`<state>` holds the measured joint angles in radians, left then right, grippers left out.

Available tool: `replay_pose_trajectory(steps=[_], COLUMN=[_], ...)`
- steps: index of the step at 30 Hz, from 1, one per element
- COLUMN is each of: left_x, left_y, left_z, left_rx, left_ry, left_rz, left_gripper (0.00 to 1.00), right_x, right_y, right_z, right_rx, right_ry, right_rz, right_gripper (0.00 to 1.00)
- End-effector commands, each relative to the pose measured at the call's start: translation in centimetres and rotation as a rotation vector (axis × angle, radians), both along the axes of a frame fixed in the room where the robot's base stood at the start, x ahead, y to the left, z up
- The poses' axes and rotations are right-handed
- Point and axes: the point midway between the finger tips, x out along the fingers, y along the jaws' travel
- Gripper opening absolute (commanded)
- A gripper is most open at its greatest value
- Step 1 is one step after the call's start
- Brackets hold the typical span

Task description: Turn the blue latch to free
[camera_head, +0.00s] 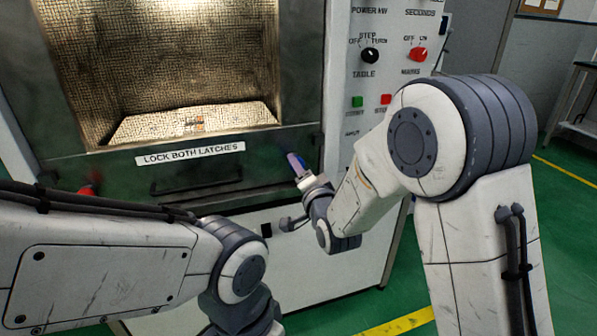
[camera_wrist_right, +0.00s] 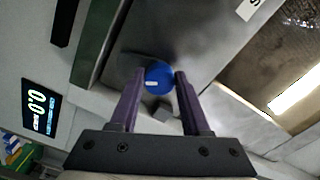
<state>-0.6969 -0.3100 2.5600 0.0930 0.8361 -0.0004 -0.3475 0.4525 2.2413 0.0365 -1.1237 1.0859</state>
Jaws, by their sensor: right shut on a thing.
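The blue latch (camera_wrist_right: 158,75) shows in the right wrist view as a round blue knob with a small pale label, on the edge of the dark door. My right gripper (camera_wrist_right: 158,84) has its two purple fingers on either side of it, shut on it. In the head view my right gripper (camera_head: 293,162) reaches the right end of the door's lower frame, and its fingers hide most of the latch. My left arm crosses the lower left of the head view; its gripper is not visible.
A red latch (camera_head: 86,190) sits at the left of the door, partly behind my left arm. A sign (camera_head: 190,154) reads "LOCK BOTH LATCHES" above a dark handle (camera_head: 196,184). Right of the door is a control panel with a black knob (camera_head: 370,55) and a red knob (camera_head: 417,54).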

Motion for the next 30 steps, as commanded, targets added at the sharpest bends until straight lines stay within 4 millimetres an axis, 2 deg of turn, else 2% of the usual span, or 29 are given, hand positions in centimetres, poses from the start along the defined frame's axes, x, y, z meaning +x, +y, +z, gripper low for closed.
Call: replay_pose_trajectory(steps=[14, 15, 16, 17, 26, 30], left_x=[0.0, 0.0, 0.0, 0.0, 0.0, 0.0], left_y=[0.0, 0.0, 0.0, 0.0, 0.0, 0.0], left_z=[-0.1, -0.1, -0.1, -0.1, -0.1, -0.5], left_rx=[0.000, 0.000, 0.000, 0.000, 0.000, 0.000], left_ry=[0.000, 0.000, 0.000, 0.000, 0.000, 0.000], left_rz=[0.000, 0.000, 0.000, 0.000, 0.000, 0.000], left_gripper=[0.50, 0.50, 0.50, 0.50, 0.50, 0.50], right_x=[0.0, 0.0, 0.0, 0.0, -0.1, -1.0], right_y=[-0.1, -0.1, -0.1, -0.1, 0.0, -0.3], right_z=[-0.1, -0.1, -0.1, -0.1, -0.1, -0.1], right_rx=[0.014, 0.014, 0.014, 0.013, 0.013, 0.012], right_ry=[0.008, 0.008, 0.008, 0.008, 0.005, 0.004], right_rz=[-0.003, -0.003, -0.003, -0.003, 0.000, 0.000], right_gripper=[0.00, 0.62, 0.74, 0.77, 0.77, 0.77])
